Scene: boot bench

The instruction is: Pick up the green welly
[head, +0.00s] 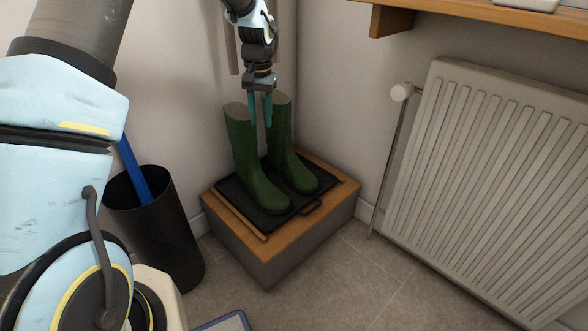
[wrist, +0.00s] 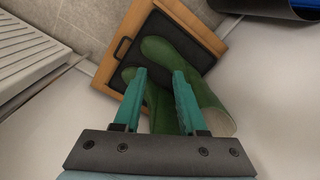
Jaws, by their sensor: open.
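Two green wellies stand upright side by side on a black tray (head: 233,189). The left welly (head: 250,165) is nearer the bin; it shows in the wrist view (wrist: 205,95) with its pale opening towards the lower right. The right welly (head: 283,145) is nearer the radiator; in the wrist view its shaft (wrist: 160,108) shows between my fingers. My gripper (head: 260,123) is open and empty, teal fingers pointing down at about the height of the boot tops. In the wrist view my gripper (wrist: 159,73) partly hides both wellies. I cannot tell whether the fingers straddle the shaft or hang before it.
The tray lies on a low wooden-topped bench (head: 268,245) in the wall corner. A black bin (head: 165,235) with a blue item stands left of it. A white radiator (head: 480,180) is on the right wall, with a wooden shelf (head: 480,12) above. Tiled floor in front is mostly clear.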

